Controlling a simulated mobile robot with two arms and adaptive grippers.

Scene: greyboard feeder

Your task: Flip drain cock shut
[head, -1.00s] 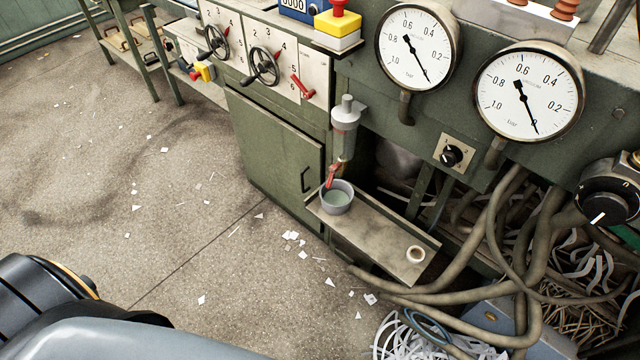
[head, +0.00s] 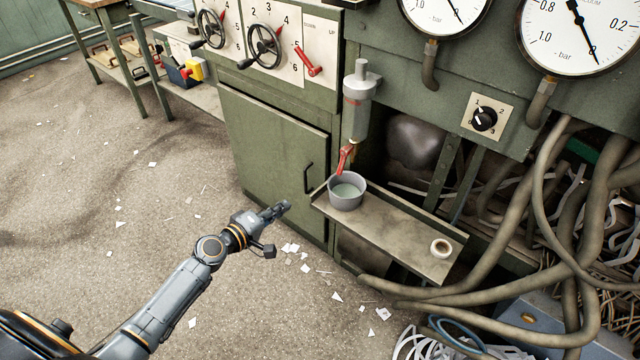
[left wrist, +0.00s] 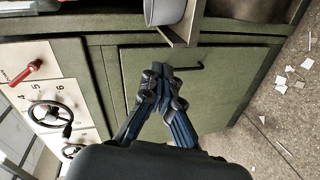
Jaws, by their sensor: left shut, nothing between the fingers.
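The drain cock (head: 346,157) is a red lever under the grey cylindrical filter bowl (head: 357,110) in the head view. It hangs down, slightly tilted, just above a grey cup (head: 346,191) of pale greenish liquid. My left gripper (head: 281,208) is shut and empty, left of the cup and in front of the green cabinet door. In the left wrist view the gripper (left wrist: 157,72) points at that door, with the grey cup (left wrist: 166,12) at the top edge. The drain cock is not visible there. My right gripper is in neither view.
The cup stands on a narrow metal shelf (head: 395,240) with a small ring (head: 440,247) at its right end. A cabinet door (head: 270,150) with a handle lies left of it. Thick hoses (head: 490,260) run at right. Open floor (head: 130,215) lies left.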

